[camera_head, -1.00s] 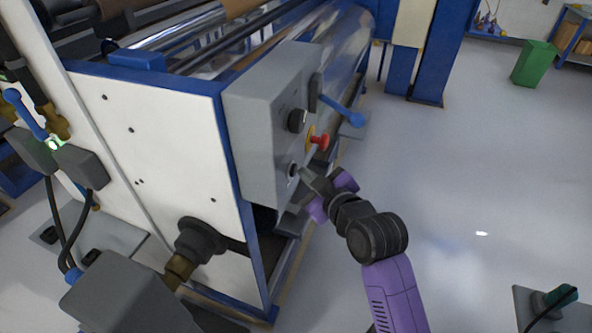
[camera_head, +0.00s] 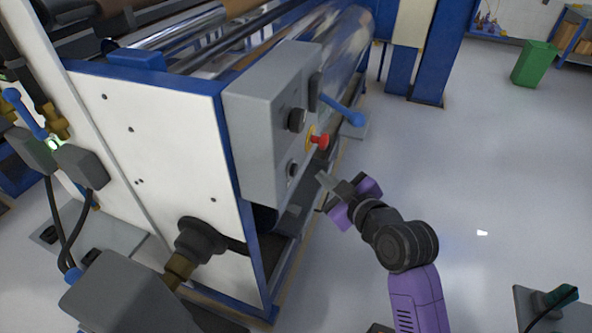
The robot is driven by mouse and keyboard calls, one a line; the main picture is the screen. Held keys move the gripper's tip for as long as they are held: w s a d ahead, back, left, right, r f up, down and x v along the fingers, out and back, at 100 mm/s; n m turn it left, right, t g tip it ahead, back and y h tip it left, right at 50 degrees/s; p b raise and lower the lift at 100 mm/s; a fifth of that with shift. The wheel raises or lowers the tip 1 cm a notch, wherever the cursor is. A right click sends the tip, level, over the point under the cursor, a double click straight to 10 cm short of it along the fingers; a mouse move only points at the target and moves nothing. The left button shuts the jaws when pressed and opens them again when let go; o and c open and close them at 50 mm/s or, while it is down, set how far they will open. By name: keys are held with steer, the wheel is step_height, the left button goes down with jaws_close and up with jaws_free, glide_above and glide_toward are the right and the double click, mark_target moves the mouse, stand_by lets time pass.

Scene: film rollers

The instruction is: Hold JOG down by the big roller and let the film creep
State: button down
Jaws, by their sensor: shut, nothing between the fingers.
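The grey control box (camera_head: 262,135) stands on the corner of the machine, beside the big shiny roller (camera_head: 343,48). On its right face are a black knob (camera_head: 297,120), a red mushroom button (camera_head: 320,142) with a yellow collar, and a lower dark round button (camera_head: 292,169). No label is readable, so I cannot confirm which is JOG. My gripper (camera_head: 323,180) is shut and empty. It is apart from the box, to the right of and slightly below the lower button, with its tips pointing toward the box.
A blue-ended lever (camera_head: 345,113) sticks out from the box above the red button. A white side panel (camera_head: 150,150) with a blue frame is at the left. Open floor (camera_head: 480,170) lies to the right. A green bin (camera_head: 534,63) stands at the far right.

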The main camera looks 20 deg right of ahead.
steer(key=shift+s+d, duration=0.55)
steer(key=shift+d, duration=0.2)
steer(key=s+d+r+m+t+h, duration=0.3)
steer(key=s+r+m, duration=0.1)
steer(key=r+m, duration=0.1)
steer(key=s+a+f+m+g, duration=0.1)
steer(key=s+f, duration=0.1)
steer(key=s, duration=1)
steer(key=s+a+f, duration=0.1)
steer(key=s+f, duration=0.2)
steer(key=s, duration=1)
steer(key=s+a+f+m+g, duration=0.1)
steer(key=s+a+f, duration=0.1)
steer(key=s, duration=1)
steer(key=shift+s+f+m+g, duration=0.3)
steer(key=shift+s+f, duration=0.1)
steer(key=shift+a, duration=0.1)
